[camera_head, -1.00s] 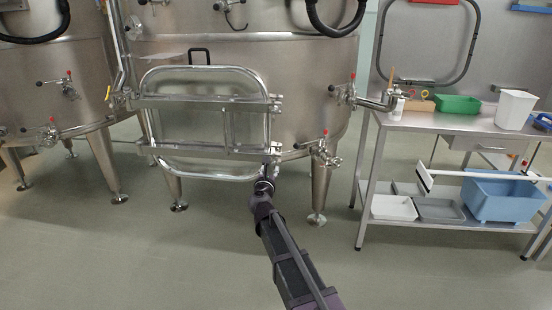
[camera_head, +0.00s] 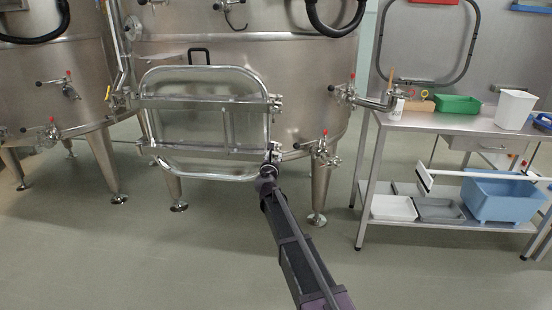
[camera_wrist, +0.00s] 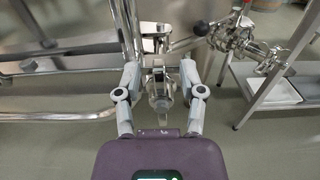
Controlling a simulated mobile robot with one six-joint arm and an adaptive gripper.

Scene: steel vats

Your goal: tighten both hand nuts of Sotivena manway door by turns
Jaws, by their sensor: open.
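The manway door (camera_head: 200,130) is a rectangular steel door with a rounded tubular frame on the central vat, lying closed against it. Two crossbars span it, with an upper hand nut (camera_head: 276,103) at the right end of the top bar. The lower hand nut (camera_head: 273,156) at the right end of the bottom bar is partly hidden by my gripper (camera_head: 268,166). In the wrist view, my gripper (camera_wrist: 160,72) is open, its fingers on either side of the lower nut's metal fitting (camera_wrist: 160,92). I cannot tell whether they touch it.
A valve with a red-tipped handle (camera_head: 322,148) sticks out right of the lower nut; it also shows in the wrist view (camera_wrist: 240,38). Vat legs (camera_head: 318,190) stand below. A steel table (camera_head: 440,122) stands at right. The floor in front is clear.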

